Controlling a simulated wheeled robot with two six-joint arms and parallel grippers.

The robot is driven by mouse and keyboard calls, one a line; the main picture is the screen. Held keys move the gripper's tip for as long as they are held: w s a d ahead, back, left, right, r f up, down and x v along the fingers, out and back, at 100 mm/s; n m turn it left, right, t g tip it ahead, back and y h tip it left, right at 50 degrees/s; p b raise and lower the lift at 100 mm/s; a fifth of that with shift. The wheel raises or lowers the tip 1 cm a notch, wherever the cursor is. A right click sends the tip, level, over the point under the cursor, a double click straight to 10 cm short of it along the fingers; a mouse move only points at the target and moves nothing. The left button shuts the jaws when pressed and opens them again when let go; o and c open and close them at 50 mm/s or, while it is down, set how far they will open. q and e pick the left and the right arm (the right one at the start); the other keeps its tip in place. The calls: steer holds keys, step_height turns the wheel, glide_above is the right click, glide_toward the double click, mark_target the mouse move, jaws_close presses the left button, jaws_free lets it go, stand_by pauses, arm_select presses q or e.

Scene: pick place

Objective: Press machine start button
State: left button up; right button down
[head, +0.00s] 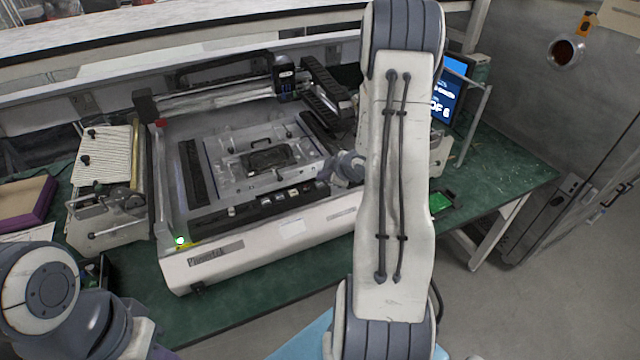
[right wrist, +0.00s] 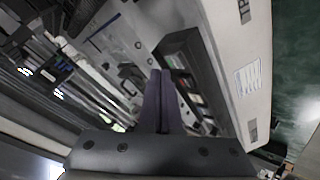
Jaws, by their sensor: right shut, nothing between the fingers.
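The machine (head: 325,213) is a large white and grey unit with a flat bed on the green table. A dark strip along its front top edge carries several small buttons (head: 293,193); which one is the start button I cannot tell. In the right wrist view the strip (right wrist: 187,60) lies just beyond my fingers. My right gripper (head: 326,175) is above the bed near the right part of this strip, partly hidden by my arm. Its fingers (right wrist: 161,75) are shut and empty; contact with a button cannot be made out. My left gripper is outside the view.
A bright green light (head: 180,240) shows at the machine's front left corner. A monitor (head: 450,88) stands at the right behind my arm. A ribbed white unit (head: 102,155) stands left of the machine. The table's right part (head: 510,160) is mostly clear.

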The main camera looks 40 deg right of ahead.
steer(key=shift+f+b, duration=0.3)
steer(key=shift+f, duration=0.1)
steer(key=shift+f+b, duration=0.35)
steer(key=shift+f, duration=0.05)
stand_by(0.4)
stand_by(0.4)
steer(key=shift+r+p, duration=0.8)
